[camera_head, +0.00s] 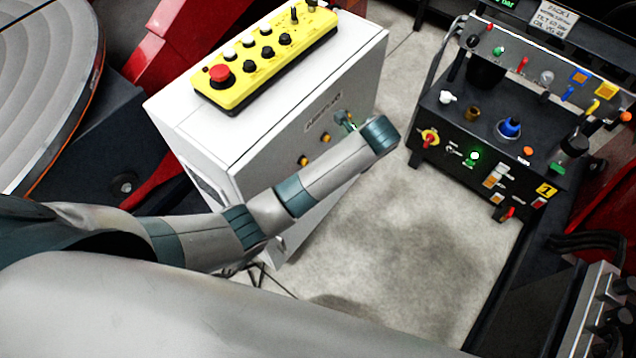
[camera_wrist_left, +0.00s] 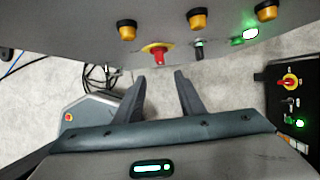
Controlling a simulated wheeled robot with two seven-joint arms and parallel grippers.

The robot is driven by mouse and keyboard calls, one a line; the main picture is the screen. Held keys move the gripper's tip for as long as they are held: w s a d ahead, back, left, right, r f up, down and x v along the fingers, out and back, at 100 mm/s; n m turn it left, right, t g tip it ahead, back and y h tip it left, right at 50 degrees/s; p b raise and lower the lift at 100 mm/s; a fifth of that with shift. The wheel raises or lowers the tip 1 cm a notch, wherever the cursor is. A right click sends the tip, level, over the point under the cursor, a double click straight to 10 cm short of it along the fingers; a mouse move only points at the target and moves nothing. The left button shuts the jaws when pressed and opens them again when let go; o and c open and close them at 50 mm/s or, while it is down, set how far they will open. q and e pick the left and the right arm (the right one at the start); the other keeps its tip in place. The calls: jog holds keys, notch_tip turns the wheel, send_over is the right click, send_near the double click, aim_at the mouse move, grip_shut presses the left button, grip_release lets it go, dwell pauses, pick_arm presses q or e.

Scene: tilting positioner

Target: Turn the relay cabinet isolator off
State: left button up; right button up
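The relay cabinet (camera_head: 222,135) is a white box in the middle of the head view, with amber lamps on its front. My left arm reaches across that front, and its wrist hides part of it. In the left wrist view the isolator (camera_wrist_left: 158,52) is a red handle on a yellow plate on the grey cabinet face. My left gripper (camera_wrist_left: 163,80) is open and empty, with its two fingertips apart just short of the handle. The handle lies ahead of the gap between them; I see no contact. The isolator cannot be made out in the head view. My right gripper is not in view.
A yellow control box (camera_head: 265,55) with a red button lies on the cabinet. A black panel unit (camera_head: 440,130) at right carries another red-and-yellow switch (camera_head: 429,138). A small black switch (camera_wrist_left: 198,50) and green light (camera_wrist_left: 245,35) sit beside the isolator. Floor between is clear.

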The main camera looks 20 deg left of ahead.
pick_arm(q)
jog(key=x, duration=1.6)
jog(key=shift+f, duration=0.35)
grip_shut()
